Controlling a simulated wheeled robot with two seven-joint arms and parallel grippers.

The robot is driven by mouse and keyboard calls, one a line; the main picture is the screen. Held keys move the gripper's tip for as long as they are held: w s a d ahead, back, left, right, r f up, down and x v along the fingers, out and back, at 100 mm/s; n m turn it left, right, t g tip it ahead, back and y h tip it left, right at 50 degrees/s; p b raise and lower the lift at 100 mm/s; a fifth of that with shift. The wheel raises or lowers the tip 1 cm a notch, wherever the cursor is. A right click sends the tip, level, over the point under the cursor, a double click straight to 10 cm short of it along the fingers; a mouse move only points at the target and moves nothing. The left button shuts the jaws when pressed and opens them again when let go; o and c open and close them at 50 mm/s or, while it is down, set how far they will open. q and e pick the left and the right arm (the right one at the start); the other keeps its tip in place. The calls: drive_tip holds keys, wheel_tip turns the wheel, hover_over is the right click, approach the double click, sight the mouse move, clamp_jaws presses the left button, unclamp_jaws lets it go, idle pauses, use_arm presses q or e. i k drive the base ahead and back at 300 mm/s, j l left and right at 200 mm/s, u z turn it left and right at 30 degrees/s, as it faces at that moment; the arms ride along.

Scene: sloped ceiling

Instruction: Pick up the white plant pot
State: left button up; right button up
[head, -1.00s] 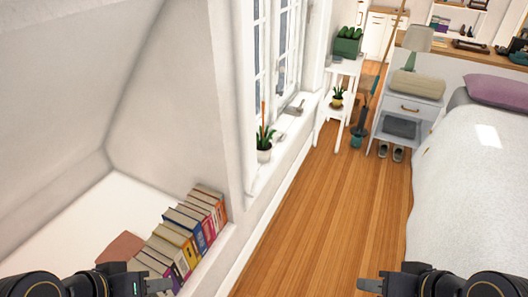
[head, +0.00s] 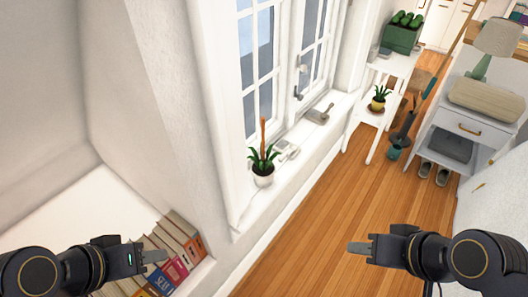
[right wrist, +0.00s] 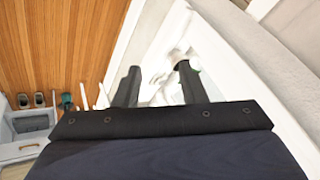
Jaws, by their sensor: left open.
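The white plant pot (head: 263,180) stands upright on the white windowsill (head: 305,145) below the window, holding a green spiky plant with a brown-orange stick. My left gripper (head: 155,257) is open and empty, in front of the books at the lower left, apart from the pot. My right gripper (head: 360,248) is over the wood floor to the lower right of the pot, not touching it. In the right wrist view its two fingers (right wrist: 157,72) stand apart with nothing clearly held.
A row of books (head: 175,250) stands on the low ledge at lower left. Small grey items (head: 320,113) lie on the sill right of the pot. A white shelf stand (head: 388,68) and a nightstand (head: 462,130) stand farther off. The wood floor (head: 330,215) between is clear.

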sight(263, 173)
drive_tip(key=i+l+u, duration=0.25)
drive_tip(key=i+l, duration=0.15)
drive_tip(key=k+l+u, duration=0.1)
drive_tip(key=l+u, duration=0.15)
drive_tip(key=u, duration=0.15)
drive_tip(key=k+l+u, duration=0.1)
drive_tip(key=l+u, duration=0.15)
drive_tip(key=u, duration=0.15)
